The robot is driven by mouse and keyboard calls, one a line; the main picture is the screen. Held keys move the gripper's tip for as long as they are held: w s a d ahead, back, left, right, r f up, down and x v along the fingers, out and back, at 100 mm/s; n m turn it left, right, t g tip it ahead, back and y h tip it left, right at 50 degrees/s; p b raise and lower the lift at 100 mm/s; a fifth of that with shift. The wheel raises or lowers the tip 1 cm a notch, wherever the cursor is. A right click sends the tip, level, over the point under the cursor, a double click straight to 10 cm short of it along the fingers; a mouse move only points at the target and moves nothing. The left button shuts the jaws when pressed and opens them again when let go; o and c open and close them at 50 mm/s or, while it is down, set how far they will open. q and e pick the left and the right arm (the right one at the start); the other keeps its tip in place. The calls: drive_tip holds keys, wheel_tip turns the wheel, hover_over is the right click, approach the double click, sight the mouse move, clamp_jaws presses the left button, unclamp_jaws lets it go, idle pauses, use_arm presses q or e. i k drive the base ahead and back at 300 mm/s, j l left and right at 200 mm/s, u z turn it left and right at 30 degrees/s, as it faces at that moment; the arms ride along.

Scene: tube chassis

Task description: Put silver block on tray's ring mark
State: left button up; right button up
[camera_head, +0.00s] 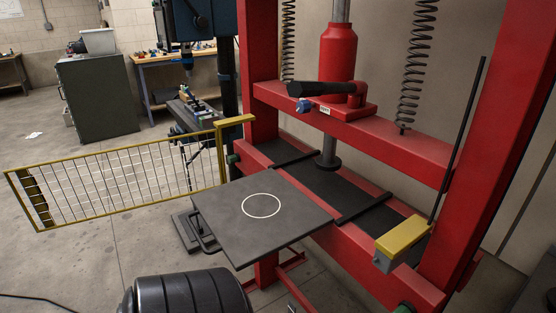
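The tray (280,235) is a flat dark grey plate in front of the red press, with a black handle on its left side. A white ring mark (262,218) is drawn on it, and the ring is empty. I cannot make out a silver block anywhere in this view. Neither of my grippers is in view.
The red press frame (395,143) rises behind the tray, with a ram and springs. A yellow-framed mesh gate (122,178) stands out to the left. A grey box with a yellow top (402,238) sits at the press's right. Open floor lies left.

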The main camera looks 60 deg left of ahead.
sight(262, 204)
drive_tip(key=k+u, duration=0.45)
drive_tip(key=k+j+u, duration=0.25)
drive_tip(key=u, duration=0.15)
drive_tip(key=j+u, duration=0.35)
drive_tip(key=i+j+u, duration=0.15)
drive_tip(key=j+u, duration=0.2)
drive_tip(key=i+j+u, duration=0.1)
drive_tip(key=j+u, duration=0.25)
drive_tip(key=j, duration=0.1)
